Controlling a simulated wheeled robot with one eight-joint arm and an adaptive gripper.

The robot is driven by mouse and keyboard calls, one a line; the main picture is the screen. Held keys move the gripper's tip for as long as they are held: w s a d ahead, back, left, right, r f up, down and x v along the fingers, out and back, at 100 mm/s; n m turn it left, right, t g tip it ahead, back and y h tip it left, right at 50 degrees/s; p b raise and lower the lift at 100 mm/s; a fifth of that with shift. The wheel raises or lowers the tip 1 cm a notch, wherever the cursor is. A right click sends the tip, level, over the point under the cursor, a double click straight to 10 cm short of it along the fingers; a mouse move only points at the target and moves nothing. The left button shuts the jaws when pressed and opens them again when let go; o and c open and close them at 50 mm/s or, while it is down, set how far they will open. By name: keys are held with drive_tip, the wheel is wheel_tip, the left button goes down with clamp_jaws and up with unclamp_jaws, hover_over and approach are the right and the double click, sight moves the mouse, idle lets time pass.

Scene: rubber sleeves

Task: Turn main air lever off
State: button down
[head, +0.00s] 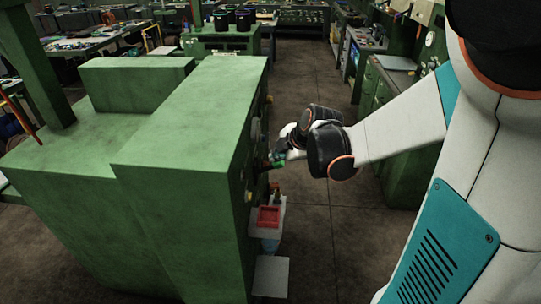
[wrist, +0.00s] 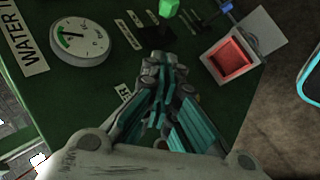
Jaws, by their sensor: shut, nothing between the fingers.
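My gripper (wrist: 160,65) is shut and empty, its fingertips together in front of the green machine panel (wrist: 60,110) in the wrist view. In the head view my gripper (head: 277,159) is at the right face of the green machine (head: 190,150), seen edge-on. A bright green handle or knob (wrist: 168,8) shows at the top edge of the wrist view, beyond my fingertips, with a blue part (wrist: 222,6) to its right. I cannot tell which part is the main air lever. Part of the panel is hidden behind my fingers, and contact there is unclear.
A round gauge (wrist: 81,42) and a "WATER" label (wrist: 28,40) are left of my fingers. Floor (head: 325,225) is clear beside the machine.

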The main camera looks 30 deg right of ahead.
sight(276, 164)
drive_tip(key=shift+d+b+x, duration=0.45)
drive_tip(key=shift+b+x, duration=0.65)
drive_tip(key=shift+x, duration=0.9)
drive_tip(key=shift+d+b+x, duration=0.5)
drive_tip(key=shift+b+x, duration=0.6)
drive_tip(key=shift+x, duration=0.9)
drive_tip(key=shift+d+b+x, duration=0.45)
drive_tip(key=shift+b+x, duration=0.65)
drive_tip(key=shift+x, duration=0.9)
drive_tip(key=shift+s+d+f, duration=0.1)
drive_tip(key=shift+s+f, duration=0.1)
drive_tip(key=shift+f, duration=0.05)
drive_tip(key=shift+s+d+f+y+b, duration=0.1)
drive_tip(key=shift+d+f+y+b, duration=0.15)
drive_tip(key=shift+b, duration=0.3)
